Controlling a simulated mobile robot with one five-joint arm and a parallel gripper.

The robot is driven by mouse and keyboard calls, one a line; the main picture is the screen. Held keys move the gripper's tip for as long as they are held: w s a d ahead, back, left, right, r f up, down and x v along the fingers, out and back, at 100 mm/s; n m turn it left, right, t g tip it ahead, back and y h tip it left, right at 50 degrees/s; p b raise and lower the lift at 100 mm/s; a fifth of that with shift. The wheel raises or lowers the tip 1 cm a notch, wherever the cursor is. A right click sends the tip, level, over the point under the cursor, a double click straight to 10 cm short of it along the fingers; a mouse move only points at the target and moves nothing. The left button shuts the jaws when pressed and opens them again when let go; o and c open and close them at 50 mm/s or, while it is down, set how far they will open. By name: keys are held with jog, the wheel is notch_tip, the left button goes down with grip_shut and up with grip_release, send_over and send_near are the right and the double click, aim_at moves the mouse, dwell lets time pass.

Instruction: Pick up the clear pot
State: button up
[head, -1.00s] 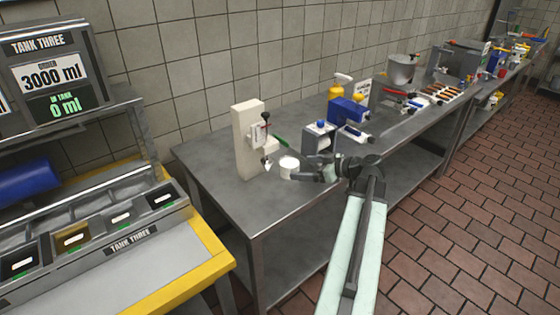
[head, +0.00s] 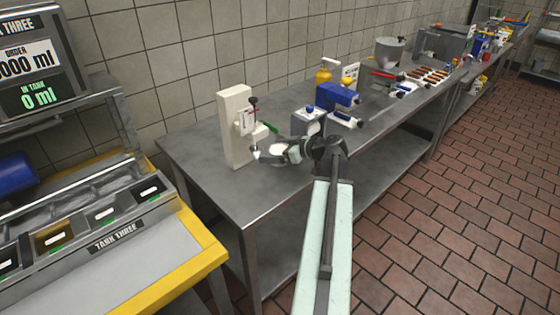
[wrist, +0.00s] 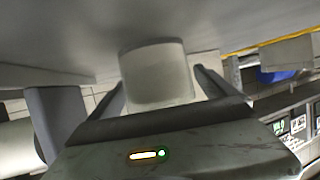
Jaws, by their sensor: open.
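The clear pot, a pale whitish cylinder, stands on the steel table (head: 215,195) in front of the cream stand. In the head view the pot (head: 278,148) is partly covered by my gripper (head: 276,154). In the wrist view the pot (wrist: 157,75) is large and sits between the two dark fingers of my gripper (wrist: 162,88). The fingers are open, one on each side of it. Contact with the pot cannot be made out.
A cream stand (head: 235,125) with a small dark lever and a green piece is close behind the pot. A grey and blue device (head: 310,121) stands to the right. Tank three (head: 110,225) is at the left. The table's front left area is clear.

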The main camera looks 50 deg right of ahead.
jog(key=shift+w+a+f, duration=0.1)
jog(key=shift+w+f, duration=0.1)
jog(key=shift+w, duration=0.1)
jog(key=shift+r, duration=0.1)
jog(key=shift+c, duration=0.3)
jog(key=c, duration=1.6)
jog(key=shift+r+p, duration=0.5)
jog(key=shift+p, duration=0.15)
notch_tip(320, 180, up, 3)
jog(key=p, duration=0.3)
jog(key=shift+r, duration=0.15)
jog(key=s+d, duration=0.1)
jog(key=s, duration=0.5)
jog(key=s+d, duration=0.1)
jog(key=s, duration=0.4)
jog(key=s+d+f, duration=0.1)
jog(key=s+d, duration=0.1)
jog(key=s, duration=0.4)
jog(key=shift+s+b, duration=0.3)
jog(key=shift+s, duration=0.05)
